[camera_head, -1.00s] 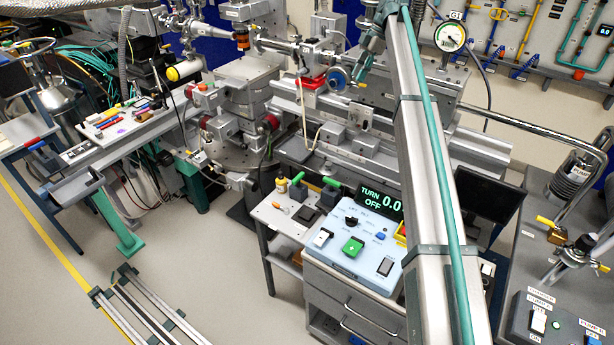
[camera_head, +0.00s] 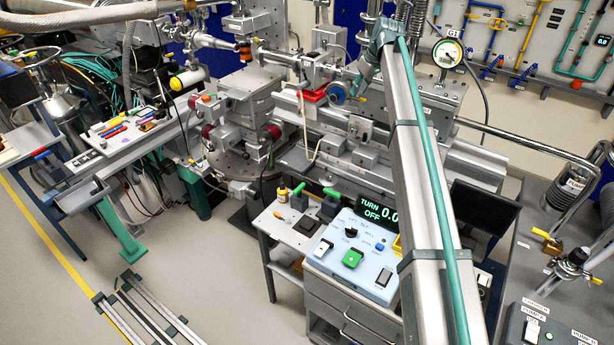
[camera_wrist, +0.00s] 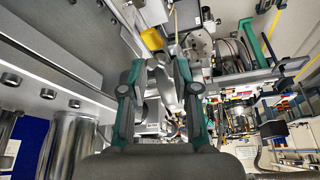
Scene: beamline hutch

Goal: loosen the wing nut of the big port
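My gripper (camera_wrist: 160,66) shows in the wrist view with its two green-grey fingers apart and a gap between them. A shiny metal part (camera_wrist: 166,86) shows in or behind this gap; I cannot tell whether it is the wing nut or whether a finger touches it. A yellow piece (camera_wrist: 152,39) lies just beyond the fingertips.
A control console (camera_head: 352,255) reading "TURN 0.0 OFF" stands below my arm. A round gauge (camera_head: 447,53) is behind it. A bench with a pump (camera_head: 574,190) and valves is at the right. Open floor (camera_head: 215,285) lies at the front left.

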